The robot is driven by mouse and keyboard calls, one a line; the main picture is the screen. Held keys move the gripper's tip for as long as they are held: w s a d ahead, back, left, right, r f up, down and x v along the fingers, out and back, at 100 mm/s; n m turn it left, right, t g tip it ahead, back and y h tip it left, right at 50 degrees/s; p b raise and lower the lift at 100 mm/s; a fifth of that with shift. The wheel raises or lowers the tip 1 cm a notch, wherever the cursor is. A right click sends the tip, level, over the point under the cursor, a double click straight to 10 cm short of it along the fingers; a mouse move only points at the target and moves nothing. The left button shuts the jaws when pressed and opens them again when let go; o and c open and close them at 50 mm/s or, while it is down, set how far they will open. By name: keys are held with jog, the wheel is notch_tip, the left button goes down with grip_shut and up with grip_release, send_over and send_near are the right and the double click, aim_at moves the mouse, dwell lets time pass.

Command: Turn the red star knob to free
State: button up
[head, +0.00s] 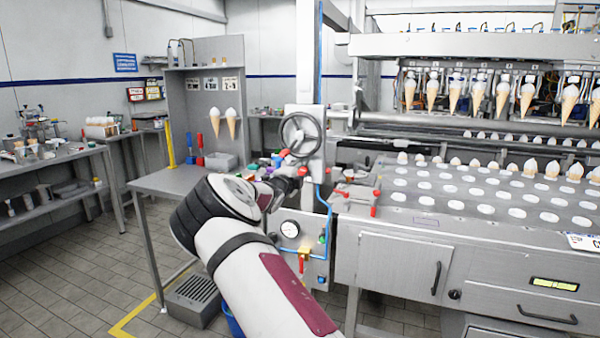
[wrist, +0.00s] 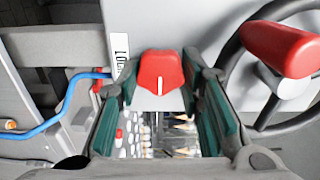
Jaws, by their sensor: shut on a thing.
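The red star knob (wrist: 160,70) is between the fingertips of my gripper (wrist: 160,84) in the wrist view. The teal-padded fingers are closed on its two sides. A white line on the knob runs up and down in that picture. A white label (wrist: 119,58) beside the knob shows letters like "LOC"; the rest is hidden by the finger. No "free" marking is readable. In the head view my gripper (head: 287,184) is at the grey column below the handwheel (head: 302,134), and my arm hides part of it.
The handwheel's red handle (wrist: 283,48) and dark rim are close to the right of my gripper in the wrist view. A blue hose (wrist: 62,112) runs on the left. A pressure gauge (head: 289,228) sits below. The cone machine (head: 400,250) stands to the right, a steel table (head: 180,182) to the left.

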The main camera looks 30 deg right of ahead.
jog(key=o, duration=1.2)
jog(key=shift+c, duration=0.2)
jog(key=shift+a, duration=0.1)
jog(key=v, duration=0.8)
jog(key=shift+f, duration=0.1)
